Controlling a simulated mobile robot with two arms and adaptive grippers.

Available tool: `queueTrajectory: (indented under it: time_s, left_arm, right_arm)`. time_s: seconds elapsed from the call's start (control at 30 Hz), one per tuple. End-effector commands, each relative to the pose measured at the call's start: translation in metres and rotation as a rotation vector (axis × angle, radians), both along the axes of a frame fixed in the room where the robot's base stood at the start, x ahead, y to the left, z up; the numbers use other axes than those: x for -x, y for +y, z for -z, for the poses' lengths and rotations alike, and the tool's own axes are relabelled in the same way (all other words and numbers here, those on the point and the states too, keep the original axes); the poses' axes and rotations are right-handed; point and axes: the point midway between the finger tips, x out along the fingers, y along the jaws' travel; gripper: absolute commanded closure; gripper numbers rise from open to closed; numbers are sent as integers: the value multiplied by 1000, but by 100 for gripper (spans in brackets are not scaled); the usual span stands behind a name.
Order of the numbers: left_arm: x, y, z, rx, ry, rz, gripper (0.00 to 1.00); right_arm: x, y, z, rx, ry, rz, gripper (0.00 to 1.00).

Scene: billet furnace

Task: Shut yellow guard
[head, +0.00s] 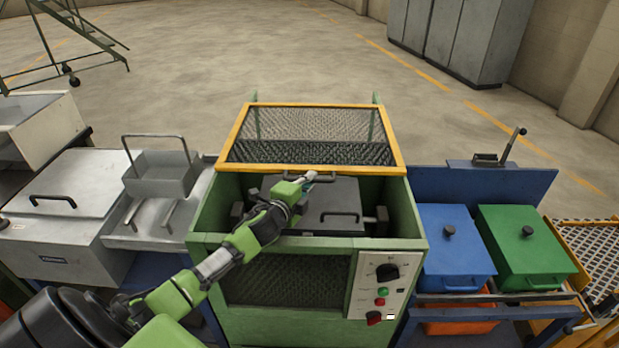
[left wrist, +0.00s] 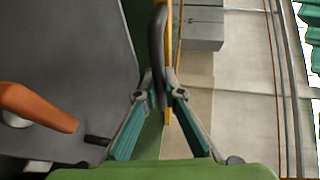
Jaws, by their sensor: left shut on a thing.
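The yellow guard (head: 241,134) is a mesh panel in a yellow frame on the green furnace cabinet (head: 418,222). It stands raised and tilted back, with the cabinet's top open below it. My left gripper (head: 309,179) is at the dark handle on the guard's near edge. In the left wrist view my left gripper (left wrist: 163,92) has its fingertips closed on the dark handle (left wrist: 155,45), beside the yellow frame edge (left wrist: 168,112). My forearm crosses the cabinet front and hides part of it. My right gripper does not show.
Inside the cabinet is a dark grey lid (head: 333,196) with a handle. A control panel (head: 381,283) is on the front right. A blue box (head: 455,247) and green box (head: 528,252) stand at right. A grey lidded box (head: 70,190) and basket (head: 160,176) are at left.

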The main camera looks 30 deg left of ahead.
Motion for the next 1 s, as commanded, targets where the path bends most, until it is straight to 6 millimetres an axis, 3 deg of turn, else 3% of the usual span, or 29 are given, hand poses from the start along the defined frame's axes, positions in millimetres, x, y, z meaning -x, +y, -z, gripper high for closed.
queueTrajectory:
  time_s: [0.03, 0.1, 0.3, 0.57, 1.0]
  left_arm:
    - [-1, 1, -2, -2, -3, -1, 100]
    - [-1, 1, -2, -2, -3, -1, 74]
    - [-1, 1, -2, -2, -3, -1, 74]
    - [5, 0, -2, -1, -2, 0, 74]
    - [74, -11, -15, -2, -2, 1, 74]
  right_arm:
    - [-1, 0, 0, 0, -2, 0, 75]
    - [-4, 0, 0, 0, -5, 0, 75]
    - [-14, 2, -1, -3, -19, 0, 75]
    - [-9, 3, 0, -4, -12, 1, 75]
    - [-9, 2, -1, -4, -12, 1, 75]
